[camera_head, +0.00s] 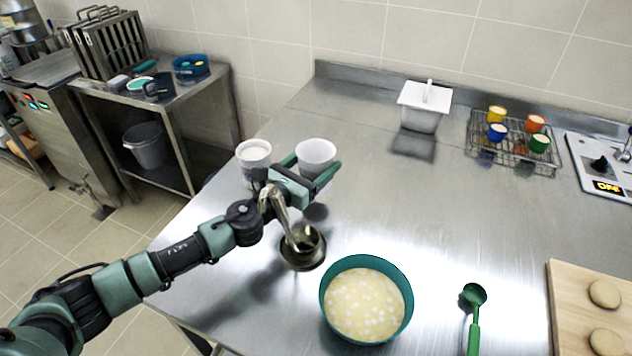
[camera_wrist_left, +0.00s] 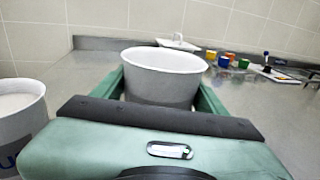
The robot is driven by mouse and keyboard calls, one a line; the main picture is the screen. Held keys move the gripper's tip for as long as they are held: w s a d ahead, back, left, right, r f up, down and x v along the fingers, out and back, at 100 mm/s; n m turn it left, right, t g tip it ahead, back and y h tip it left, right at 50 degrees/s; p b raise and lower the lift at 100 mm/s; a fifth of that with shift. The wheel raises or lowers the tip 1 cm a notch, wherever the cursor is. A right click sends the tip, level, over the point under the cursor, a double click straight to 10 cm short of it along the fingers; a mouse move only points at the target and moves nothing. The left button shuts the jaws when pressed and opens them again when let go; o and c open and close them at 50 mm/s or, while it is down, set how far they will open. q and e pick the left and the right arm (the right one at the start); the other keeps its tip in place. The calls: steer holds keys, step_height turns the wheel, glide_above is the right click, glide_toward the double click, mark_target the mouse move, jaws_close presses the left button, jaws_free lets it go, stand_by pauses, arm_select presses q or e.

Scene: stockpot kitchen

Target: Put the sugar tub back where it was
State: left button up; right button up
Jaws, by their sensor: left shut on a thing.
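My left gripper (camera_head: 311,170) is shut on a white tub (camera_head: 316,152), with one green finger on each side of it. The held tub also shows in the left wrist view (camera_wrist_left: 162,75), upright; its inside looks white and no label on it can be read. It appears to be above the steel counter, with a dark patch below it. A second white tub (camera_head: 254,154) with pale contents stands beside the gripper, to its left. In the left wrist view this second tub (camera_wrist_left: 18,118) shows part of blue lettering. My right gripper is not in view.
A dark metal vessel (camera_head: 303,246) stands close in front of the gripper. A teal bowl of pale mixture (camera_head: 408,320), a green ladle (camera_head: 474,318) and a wooden board (camera_head: 565,310) lie nearer. A lidded white container (camera_head: 421,118) and a wire rack of cups (camera_head: 480,140) stand behind. The middle counter is clear.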

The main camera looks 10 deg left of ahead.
mark_target(316, 177)
arm_select(q)
step_height(316, 177, down, 4)
steer(key=shift+f+b, duration=0.25)
steer(key=shift+b, duration=0.75)
steer(key=shift+f, duration=0.1)
steer(key=shift+f, duration=0.1)
steer(key=o, duration=1.6)
